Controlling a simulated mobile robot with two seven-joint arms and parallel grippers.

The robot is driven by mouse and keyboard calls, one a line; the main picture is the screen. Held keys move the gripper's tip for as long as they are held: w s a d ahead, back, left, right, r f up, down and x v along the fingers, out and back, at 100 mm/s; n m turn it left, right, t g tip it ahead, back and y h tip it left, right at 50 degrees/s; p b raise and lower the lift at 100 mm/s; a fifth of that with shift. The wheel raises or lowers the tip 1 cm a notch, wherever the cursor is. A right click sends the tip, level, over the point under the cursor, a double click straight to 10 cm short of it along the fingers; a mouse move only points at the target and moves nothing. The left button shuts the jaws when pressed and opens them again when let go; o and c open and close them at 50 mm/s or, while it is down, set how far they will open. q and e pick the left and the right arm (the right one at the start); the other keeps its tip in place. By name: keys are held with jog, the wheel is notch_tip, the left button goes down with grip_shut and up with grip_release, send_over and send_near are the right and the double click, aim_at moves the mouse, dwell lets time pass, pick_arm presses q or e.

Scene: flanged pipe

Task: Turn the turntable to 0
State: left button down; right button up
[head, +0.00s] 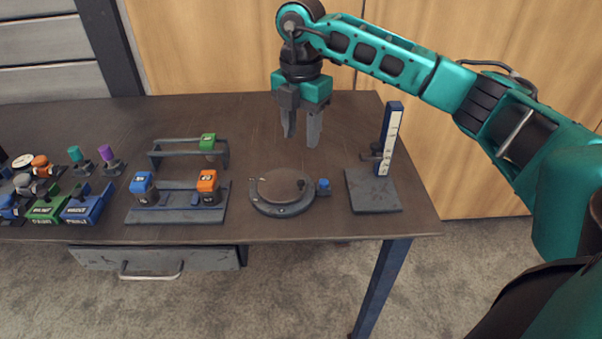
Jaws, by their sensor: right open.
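The turntable (283,188) is a round brown disc in a dark grey ring base near the front edge of the table. A small blue knob (324,186) sits at its right side. The markings on its ring are too small to read, so I cannot tell its setting. My right gripper (302,140) is open and empty, pointing down above the table behind the turntable, apart from it. My left gripper is not in view.
A height gauge with a blue and white upright (388,140) stands on a dark plate (373,192) to the right. A rack (180,214) with blue and orange-topped blocks stands to the left. Several small coloured parts lie farther left. The table (255,120) is clear behind the turntable.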

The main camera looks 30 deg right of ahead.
aim_at(301, 181)
notch_tip(301, 181, down, 11)
jog(key=shift+f, duration=0.15)
jog(key=shift+c, duration=0.2)
grip_shut()
dwell(0.3)
